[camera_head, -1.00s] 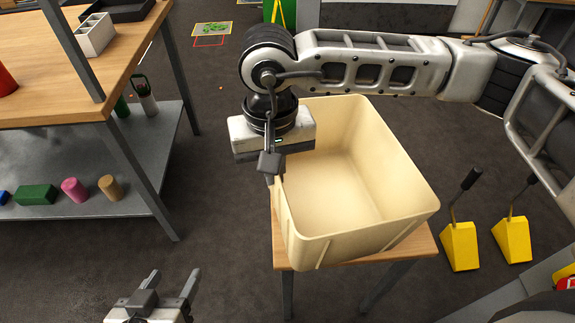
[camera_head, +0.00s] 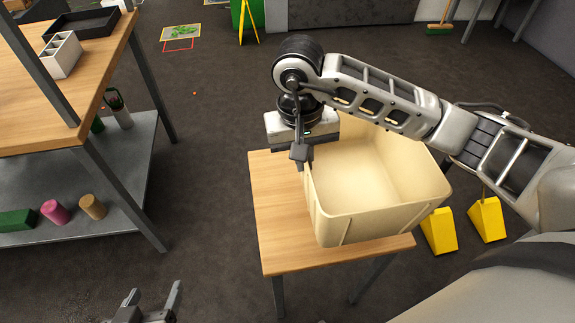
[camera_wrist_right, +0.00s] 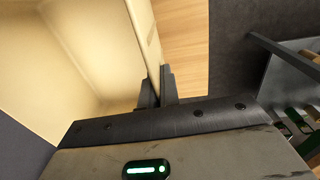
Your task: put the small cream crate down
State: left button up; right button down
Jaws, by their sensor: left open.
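The small cream crate (camera_head: 372,202) is upright and empty, over the right part of a small wooden table (camera_head: 277,215). Its right side reaches past the table's edge. I cannot tell whether its base touches the top. My right gripper (camera_head: 303,160) is at the crate's left wall. In the right wrist view its fingers (camera_wrist_right: 157,88) are shut on the wall of the crate (camera_wrist_right: 75,65), one on each side. My left gripper (camera_head: 155,293) is open and empty at the bottom edge, left of the table and apart from it.
The small table's left part is bare. A larger wooden workbench (camera_head: 60,108) with a grey lower shelf (camera_head: 120,190) stands at the left. Two yellow wedges with handles stand on the floor at the right, one nearer the crate (camera_head: 440,232). Dark floor lies between bench and table.

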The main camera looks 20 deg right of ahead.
jog(key=w+a+f, duration=0.1)
jog(key=w+f, duration=0.5)
jog(key=f, duration=0.3)
jog(key=shift+w+a+f, duration=0.25)
jog(key=shift+f, duration=0.05)
jog(key=shift+f, duration=0.15)
jog(key=c, duration=1.6)
grip_release()
jog(key=shift+c, duration=0.2)
notch_tip(320, 180, up, 12)
jog(key=a, duration=0.1)
